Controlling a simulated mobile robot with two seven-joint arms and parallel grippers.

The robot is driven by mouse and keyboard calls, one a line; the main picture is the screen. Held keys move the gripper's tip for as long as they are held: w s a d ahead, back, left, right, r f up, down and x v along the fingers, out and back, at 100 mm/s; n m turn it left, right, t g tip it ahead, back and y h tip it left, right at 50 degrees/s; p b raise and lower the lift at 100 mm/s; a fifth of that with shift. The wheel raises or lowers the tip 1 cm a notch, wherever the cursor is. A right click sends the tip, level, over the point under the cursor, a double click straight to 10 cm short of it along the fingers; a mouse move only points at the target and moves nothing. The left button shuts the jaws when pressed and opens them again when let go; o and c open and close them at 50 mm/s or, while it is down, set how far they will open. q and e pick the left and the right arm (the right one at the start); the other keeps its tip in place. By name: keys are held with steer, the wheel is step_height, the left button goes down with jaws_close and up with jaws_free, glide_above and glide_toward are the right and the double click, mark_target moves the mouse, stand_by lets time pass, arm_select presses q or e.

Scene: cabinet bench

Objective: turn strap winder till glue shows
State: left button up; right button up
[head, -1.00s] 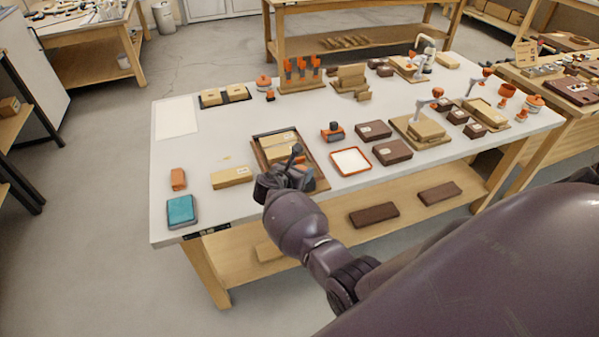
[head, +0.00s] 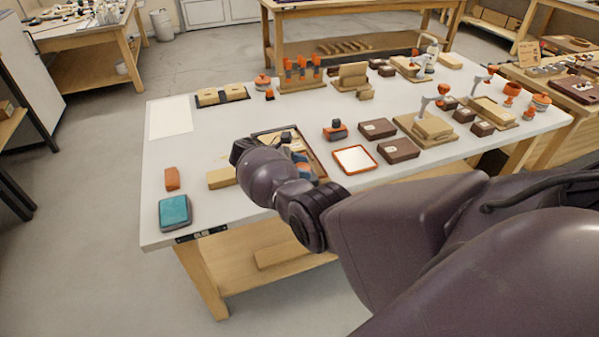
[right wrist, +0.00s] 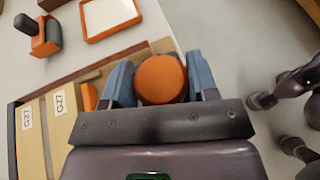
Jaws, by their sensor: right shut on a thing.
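An orange round knob (right wrist: 161,79), which I take to be the strap winder, sits between the two blue-grey fingers of my right gripper (right wrist: 160,75) in the right wrist view. The gripper is shut on it. Pale wooden blocks (right wrist: 64,134) with G27 labels lie beside the knob, inside a dark-edged tray (head: 320,158). In the head view my own wrist and forearm cover the knob and much of the tray. No glue can be made out at the wood joints in view. My left gripper is not in view.
An orange-rimmed white tray (head: 355,159) and an orange-and-black tool (head: 335,130) stand just right of the work. A teal pad (head: 174,212), an orange block (head: 172,178) and a wooden block (head: 222,177) lie to the left. The front-left tabletop is mostly clear.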

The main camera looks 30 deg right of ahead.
steer(key=shift+f+m+g+y, duration=0.2)
steer(key=shift+m+g+y, duration=0.2)
steer(key=shift+m+g, duration=0.3)
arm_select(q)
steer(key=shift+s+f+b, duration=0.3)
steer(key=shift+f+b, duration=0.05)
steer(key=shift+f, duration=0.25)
arm_select(e)
steer(key=shift+m+g+y, duration=0.3)
steer(key=shift+m+g, duration=0.1)
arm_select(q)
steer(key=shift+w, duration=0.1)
arm_select(e)
steer(key=shift+d+m, duration=0.15)
steer(key=shift+m, duration=0.15)
arm_select(q)
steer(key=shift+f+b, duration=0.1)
steer(key=shift+b, duration=0.2)
arm_select(e)
steer(key=shift+g+y, duration=0.3)
steer(key=shift+m+g+y, duration=0.3)
steer(key=shift+m, duration=0.1)
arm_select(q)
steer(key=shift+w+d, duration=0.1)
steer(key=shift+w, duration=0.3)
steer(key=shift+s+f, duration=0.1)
